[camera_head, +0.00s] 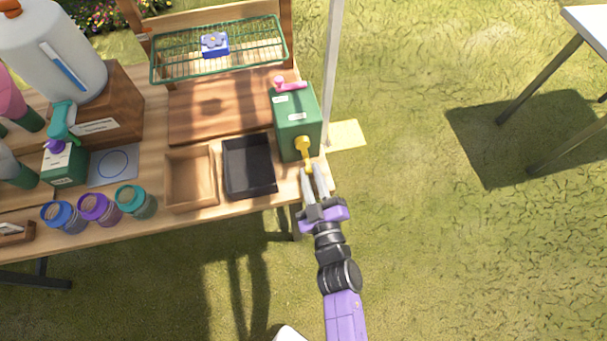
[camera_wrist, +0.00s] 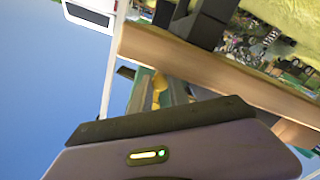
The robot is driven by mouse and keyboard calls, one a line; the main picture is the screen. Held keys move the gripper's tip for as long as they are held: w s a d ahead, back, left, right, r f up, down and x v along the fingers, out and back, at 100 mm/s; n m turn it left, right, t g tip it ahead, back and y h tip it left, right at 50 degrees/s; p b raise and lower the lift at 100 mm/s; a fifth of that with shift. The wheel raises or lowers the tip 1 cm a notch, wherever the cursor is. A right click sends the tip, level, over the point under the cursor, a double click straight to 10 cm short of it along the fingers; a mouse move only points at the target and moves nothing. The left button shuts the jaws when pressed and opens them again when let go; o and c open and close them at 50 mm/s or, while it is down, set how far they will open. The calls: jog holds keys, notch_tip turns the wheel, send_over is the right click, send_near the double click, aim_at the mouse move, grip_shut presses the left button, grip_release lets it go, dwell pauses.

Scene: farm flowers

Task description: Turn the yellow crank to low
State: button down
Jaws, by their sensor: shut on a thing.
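The yellow crank (camera_head: 303,147) is on the front face of a green box (camera_head: 297,108) at the right end of the wooden table. Its handle points down in the head view. My gripper (camera_head: 315,170) is at the lower end of the handle, with its fingers shut on it. The wrist view shows the yellow crank (camera_wrist: 158,90) in front of the green box, partly hidden behind my gripper body. The fingertips are hard to make out there. The markings on the box are too small to read.
A pink crank (camera_head: 288,84) is on top of the green box. A black tray (camera_head: 249,167) and a wooden tray (camera_head: 191,178) stand to its left. A pale post (camera_head: 333,70) rises close to the box's right side. Open grass lies to the right.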

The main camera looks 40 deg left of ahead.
jog(key=w+d+n, duration=0.1)
jog(key=n, duration=0.1)
jog(key=w+r+n, duration=0.1)
jog(key=shift+d+n+p, duration=0.35)
jog(key=shift+n, duration=0.05)
jog(key=n, duration=0.1)
jog(key=w+d+r+n, duration=0.1)
jog(key=shift+n, duration=0.3)
jog(key=n, duration=0.1)
jog(key=w+r+n+p, duration=0.1)
jog(key=shift+d+n, duration=0.3)
jog(key=shift+d, duration=0.05)
jog(key=shift+w+d+r+n, duration=0.15)
jog(key=shift+r+n, duration=0.3)
jog(key=shift+n, duration=0.35)
jog(key=shift+w+d+r+n, duration=0.15)
jog(key=shift+r+n, duration=0.25)
jog(key=shift+n, duration=0.4)
jog(key=shift+p, duration=0.3)
jog(key=c, duration=1.5)
grip_release()
jog(key=shift+r, duration=0.1)
jog(key=shift+c, duration=0.2)
